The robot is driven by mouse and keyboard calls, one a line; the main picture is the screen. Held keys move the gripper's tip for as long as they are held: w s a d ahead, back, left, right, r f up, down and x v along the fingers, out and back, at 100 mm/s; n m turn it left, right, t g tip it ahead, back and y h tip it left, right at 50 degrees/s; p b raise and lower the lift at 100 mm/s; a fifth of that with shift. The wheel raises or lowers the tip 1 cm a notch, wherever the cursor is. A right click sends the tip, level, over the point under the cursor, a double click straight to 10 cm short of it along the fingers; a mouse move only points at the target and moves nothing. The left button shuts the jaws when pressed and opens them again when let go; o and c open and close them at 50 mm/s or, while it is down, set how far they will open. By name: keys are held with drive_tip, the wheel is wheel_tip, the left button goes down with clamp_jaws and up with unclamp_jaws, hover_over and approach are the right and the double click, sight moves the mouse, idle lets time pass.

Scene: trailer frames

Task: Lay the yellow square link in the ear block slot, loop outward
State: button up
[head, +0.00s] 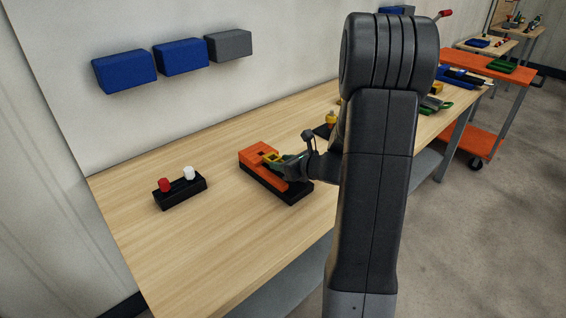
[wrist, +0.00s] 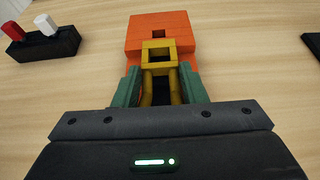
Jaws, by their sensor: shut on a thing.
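The orange ear block (head: 254,153) lies on the wooden bench, on a black base (head: 295,196). In the wrist view the ear block (wrist: 158,24) is straight ahead, with a small dark opening in its top. My gripper (head: 275,160) is over the block. In the wrist view my gripper's green fingers (wrist: 160,88) are shut on the yellow square link (wrist: 159,50). The link's square loop points away from me toward the block's opening. I cannot tell whether the link touches the block. My arm hides part of the bench in the head view.
A black holder (head: 181,191) with a red and a white peg stands to the left; it also shows in the wrist view (wrist: 45,48). Blue and grey bins (head: 181,57) hang on the wall. An orange cart (head: 488,65) stands at the far right. The bench's front left is clear.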

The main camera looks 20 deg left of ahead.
drive_tip(key=shift+f+b, duration=0.8)
drive_tip(key=shift+f, duration=0.1)
drive_tip(key=o, duration=1.1)
drive_tip(key=shift+s+d, duration=0.1)
drive_tip(key=shift+d, duration=0.05)
drive_tip(key=v, duration=1.3)
drive_tip(key=shift+s+d+r, duration=0.1)
drive_tip(key=shift+d+r, duration=0.1)
drive_tip(key=shift+d, duration=0.05)
drive_tip(key=shift+a, duration=0.1)
